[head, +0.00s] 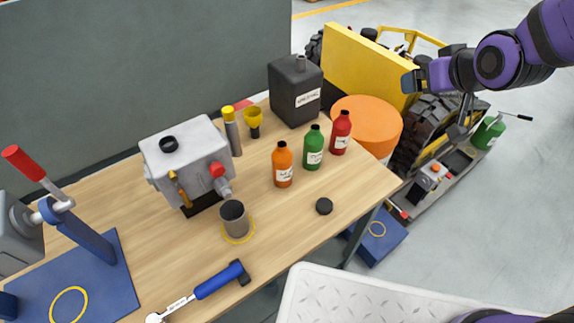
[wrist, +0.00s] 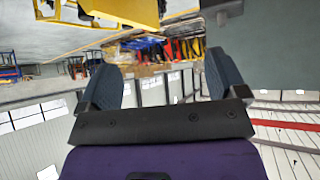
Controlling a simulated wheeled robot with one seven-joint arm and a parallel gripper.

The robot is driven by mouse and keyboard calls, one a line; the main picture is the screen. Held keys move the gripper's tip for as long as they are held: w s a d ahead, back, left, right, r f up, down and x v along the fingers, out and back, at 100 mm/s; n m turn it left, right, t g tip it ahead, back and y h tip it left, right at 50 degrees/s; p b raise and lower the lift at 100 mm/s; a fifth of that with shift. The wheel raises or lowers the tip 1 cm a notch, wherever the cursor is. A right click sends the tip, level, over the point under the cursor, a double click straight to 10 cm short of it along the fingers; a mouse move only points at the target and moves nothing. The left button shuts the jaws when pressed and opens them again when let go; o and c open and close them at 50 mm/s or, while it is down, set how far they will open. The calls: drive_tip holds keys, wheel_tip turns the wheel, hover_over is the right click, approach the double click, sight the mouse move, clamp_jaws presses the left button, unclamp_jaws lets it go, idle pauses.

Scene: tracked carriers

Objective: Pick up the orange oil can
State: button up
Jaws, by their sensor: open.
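The orange oil can (head: 283,168) is a small bottle with a dark cap and a white label. It stands upright on the wooden table in the head view, left of a green bottle (head: 314,151) and a red bottle (head: 341,134). My gripper (head: 408,82) is at the upper right of the head view, well apart from the bottles. In the wrist view my gripper (wrist: 165,88) shows two spread fingers with nothing between them. I cannot make out the orange oil can for certain in the wrist view.
A dark canister (head: 296,92) stands behind the bottles. A grey machine (head: 186,158), a metal cup (head: 234,218) and a blue-handled tool (head: 215,283) are on the table (head: 290,225). A small black cap lies in front of the bottles. An orange drum stands beyond the table's right edge.

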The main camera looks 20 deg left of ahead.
drive_tip(key=a+f+n+y, duration=0.2)
drive_tip(key=a+f, duration=0.6)
drive_tip(key=n+g+y, duration=0.2)
drive_tip(key=n+y, duration=0.3)
drive_tip(key=y, duration=0.1)
approach(282, 160)
wheel_tip(282, 160, down, 3)
drive_tip(key=w, duration=0.2)
drive_tip(key=x, duration=1.1)
drive_tip(key=shift+r, duration=0.1)
drive_tip(key=c, duration=1.2)
drive_tip(key=shift+r, duration=0.1)
